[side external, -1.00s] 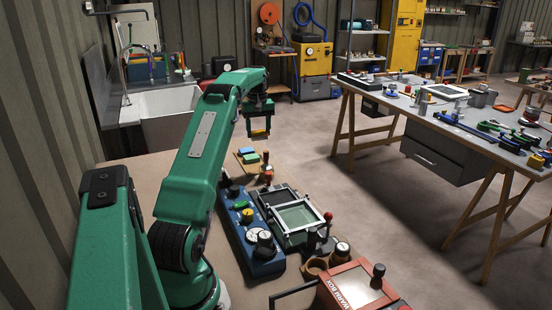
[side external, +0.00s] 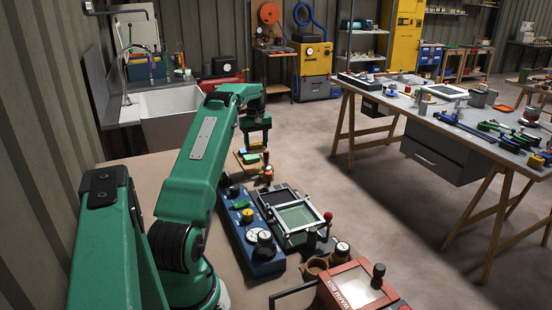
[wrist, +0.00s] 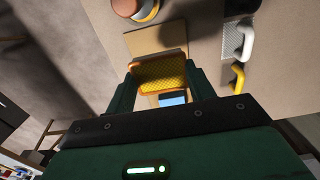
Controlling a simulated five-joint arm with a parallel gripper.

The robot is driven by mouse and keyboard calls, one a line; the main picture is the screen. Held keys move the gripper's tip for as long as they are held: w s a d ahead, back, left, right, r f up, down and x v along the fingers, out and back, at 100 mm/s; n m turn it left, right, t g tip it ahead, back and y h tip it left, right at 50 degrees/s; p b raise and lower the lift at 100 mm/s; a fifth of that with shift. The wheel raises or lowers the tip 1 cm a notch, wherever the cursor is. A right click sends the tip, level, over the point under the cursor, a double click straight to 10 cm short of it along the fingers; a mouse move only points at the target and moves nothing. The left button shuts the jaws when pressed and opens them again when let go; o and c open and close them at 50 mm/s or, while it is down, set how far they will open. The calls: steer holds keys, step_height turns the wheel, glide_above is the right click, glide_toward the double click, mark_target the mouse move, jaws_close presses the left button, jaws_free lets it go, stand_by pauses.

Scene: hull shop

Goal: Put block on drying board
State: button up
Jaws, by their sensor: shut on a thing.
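My gripper (side external: 255,140) is shut on a yellow block with an orange edge; the block (wrist: 160,73) shows clearly between the two fingers in the wrist view. A flat tan board (wrist: 150,38) lies just beyond and below the block. In the side view the drying board (side external: 240,165) is partly hidden by my gripper, which is low over it. A blue block and a green block (side external: 250,158) lie there; a blue face (wrist: 173,99) also shows behind the held block. I cannot tell whether the held block touches the board.
A round brown-topped stamp (wrist: 135,8) stands close beside the board. A white handle (wrist: 240,40) and a yellow handle (wrist: 238,77) lie to the right in the wrist view. A blue control box (side external: 258,240) and a framed screen tray (side external: 298,215) stand nearer the camera.

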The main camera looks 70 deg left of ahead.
mark_target(257, 168)
steer(key=shift+f, duration=0.1)
steer(key=shift+f, duration=3.15)
steer(key=shift+f, duration=0.55)
steer(key=o, duration=1)
steer(key=shift+r, duration=0.1)
steer(key=shift+r, duration=3.85)
